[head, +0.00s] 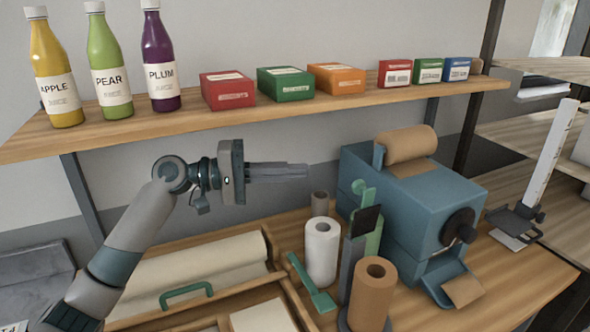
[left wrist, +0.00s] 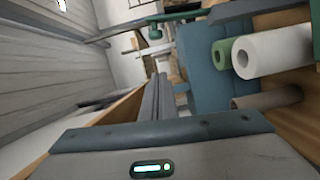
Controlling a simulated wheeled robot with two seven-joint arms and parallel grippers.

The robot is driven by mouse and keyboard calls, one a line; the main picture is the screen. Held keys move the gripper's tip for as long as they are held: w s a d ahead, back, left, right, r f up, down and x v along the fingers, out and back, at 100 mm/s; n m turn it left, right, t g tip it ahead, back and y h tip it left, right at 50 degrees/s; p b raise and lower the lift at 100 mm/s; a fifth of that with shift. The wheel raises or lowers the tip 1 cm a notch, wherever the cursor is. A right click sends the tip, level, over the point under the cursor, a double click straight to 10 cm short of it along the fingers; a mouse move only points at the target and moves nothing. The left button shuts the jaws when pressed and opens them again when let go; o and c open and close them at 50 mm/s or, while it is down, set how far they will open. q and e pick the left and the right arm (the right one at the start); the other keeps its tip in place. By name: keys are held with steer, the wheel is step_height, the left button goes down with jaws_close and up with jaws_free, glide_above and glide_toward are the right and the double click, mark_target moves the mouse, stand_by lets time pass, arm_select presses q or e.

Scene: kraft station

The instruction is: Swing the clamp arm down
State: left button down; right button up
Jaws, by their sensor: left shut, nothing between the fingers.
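A green upright piece with a round knob, which looks like the clamp arm (head: 362,190), stands raised in front of the blue machine (head: 425,205). A dark plate and a grey post partly cover its lower part. A green bar and knob (left wrist: 155,33) show at the top of the left wrist view; I cannot tell for sure that they are the same part. My left gripper (head: 306,171) is shut and empty. It points right, in the air above the table, left of the green piece and apart from it. Its fingers (left wrist: 159,80) also show in the left wrist view. My right gripper is out of view.
White (head: 322,250) and brown (head: 372,292) rolls stand near the green piece. A green-handled tool (head: 313,284) lies left of them. A shelf (head: 300,121) with bottles and boxes runs above. An open drawer (head: 285,291) is at the front.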

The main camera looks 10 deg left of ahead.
mark_target(359, 215)
arm_select(q)
steer(key=s+d+p, duration=0.1)
steer(key=d+p, duration=0.5)
steer(key=d, duration=0.4)
steer(key=shift+f, duration=0.35)
steer(key=shift+s, duration=0.1)
steer(key=shift+s+r, duration=0.1)
